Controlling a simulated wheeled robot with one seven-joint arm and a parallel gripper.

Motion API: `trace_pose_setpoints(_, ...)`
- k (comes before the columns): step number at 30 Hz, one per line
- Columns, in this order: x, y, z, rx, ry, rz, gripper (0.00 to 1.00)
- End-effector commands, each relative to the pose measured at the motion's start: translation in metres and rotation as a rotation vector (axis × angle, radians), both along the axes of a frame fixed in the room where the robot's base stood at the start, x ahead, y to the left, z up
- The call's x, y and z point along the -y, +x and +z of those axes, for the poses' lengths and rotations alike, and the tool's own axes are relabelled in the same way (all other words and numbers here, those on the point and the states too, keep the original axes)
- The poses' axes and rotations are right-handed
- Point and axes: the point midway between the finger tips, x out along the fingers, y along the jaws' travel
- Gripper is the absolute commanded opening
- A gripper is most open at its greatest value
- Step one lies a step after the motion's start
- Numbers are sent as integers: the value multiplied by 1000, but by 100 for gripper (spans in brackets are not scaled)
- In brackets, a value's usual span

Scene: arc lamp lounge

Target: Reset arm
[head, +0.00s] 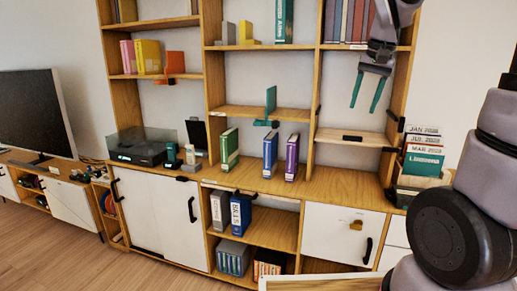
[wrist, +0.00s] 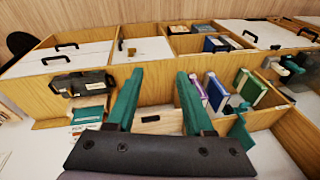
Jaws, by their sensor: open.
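My gripper (head: 365,108) hangs from my raised arm in front of the right part of the shelf unit in the head view. Its two teal fingers are apart, with nothing held between them. In the head view this board (head: 352,138) is below the fingertips.
A green book (head: 229,148), a blue book (head: 270,154) and a purple book (head: 292,157) stand on the counter. Month-labelled files (head: 423,158) sit at the right. White cabinet doors (head: 155,208) are below. A television (head: 35,113) stands left. Floor (head: 150,268) shows at lower left.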

Motion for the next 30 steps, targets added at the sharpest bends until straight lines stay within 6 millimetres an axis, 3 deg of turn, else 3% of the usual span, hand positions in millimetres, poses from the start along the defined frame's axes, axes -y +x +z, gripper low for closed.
trace_pose_setpoints(1,-4,-20,12,46,19,8,52)
trace_pose_setpoints(6,-19,-78,34,186,58,40,52)
trace_pose_setpoints(13,-35,-138,39,338,65,70,52)
trace_pose_setpoints(19,-40,-157,36,389,60,78,52)
trace_pose_setpoints(30,-40,-157,35,390,59,79,52)
